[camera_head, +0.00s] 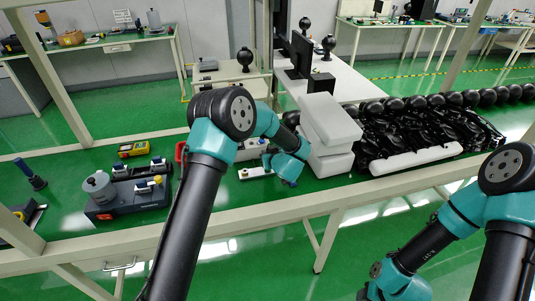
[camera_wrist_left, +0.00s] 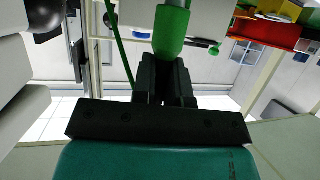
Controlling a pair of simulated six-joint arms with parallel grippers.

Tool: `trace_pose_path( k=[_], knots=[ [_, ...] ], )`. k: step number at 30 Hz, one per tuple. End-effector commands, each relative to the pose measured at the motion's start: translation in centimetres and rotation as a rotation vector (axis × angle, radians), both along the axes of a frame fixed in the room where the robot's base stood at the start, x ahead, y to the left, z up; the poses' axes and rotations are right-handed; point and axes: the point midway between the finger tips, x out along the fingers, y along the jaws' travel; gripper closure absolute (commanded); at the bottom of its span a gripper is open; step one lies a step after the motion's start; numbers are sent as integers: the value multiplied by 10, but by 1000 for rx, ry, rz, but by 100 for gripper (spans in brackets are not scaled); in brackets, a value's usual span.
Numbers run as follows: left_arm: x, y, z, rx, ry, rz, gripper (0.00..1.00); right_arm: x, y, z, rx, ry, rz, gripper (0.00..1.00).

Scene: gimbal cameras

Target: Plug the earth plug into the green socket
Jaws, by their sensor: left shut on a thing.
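In the left wrist view, my left gripper (camera_wrist_left: 166,72) is shut on a green plug-like piece (camera_wrist_left: 172,32), which I take to be the earth plug. A thin green cable (camera_wrist_left: 117,45) hangs beside it. The plug's far end runs to the top edge of the view, against a pale surface, so I cannot tell if it touches a socket. In the head view, my left wrist hangs over the bench by a small white unit (camera_head: 255,172), and its fingers are hidden. No green socket can be picked out. My right gripper is out of view.
A dark tester base (camera_head: 128,205) with a grey cylinder and a yellow meter (camera_head: 134,149) stand at the left. Stacked white boxes (camera_head: 329,130) stand close right of my left wrist. Black parts (camera_head: 425,135) crowd the bench further right. A red-and-yellow bin (camera_wrist_left: 268,33) shows in the wrist view.

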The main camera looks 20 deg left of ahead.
Motion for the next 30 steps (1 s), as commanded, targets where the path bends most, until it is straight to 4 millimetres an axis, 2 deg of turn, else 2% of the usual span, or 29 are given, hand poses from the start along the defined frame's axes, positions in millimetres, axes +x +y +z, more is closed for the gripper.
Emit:
trace_pose_path(
  k=[21, 22, 30],
  knots=[
    [0, 0, -14, -1, 0, 0, 100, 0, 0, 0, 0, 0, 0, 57],
    [0, 0, -14, -1, 0, 0, 85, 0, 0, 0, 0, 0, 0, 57],
    [0, 0, -13, -1, 1, 0, 59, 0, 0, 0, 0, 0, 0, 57]
  ],
)
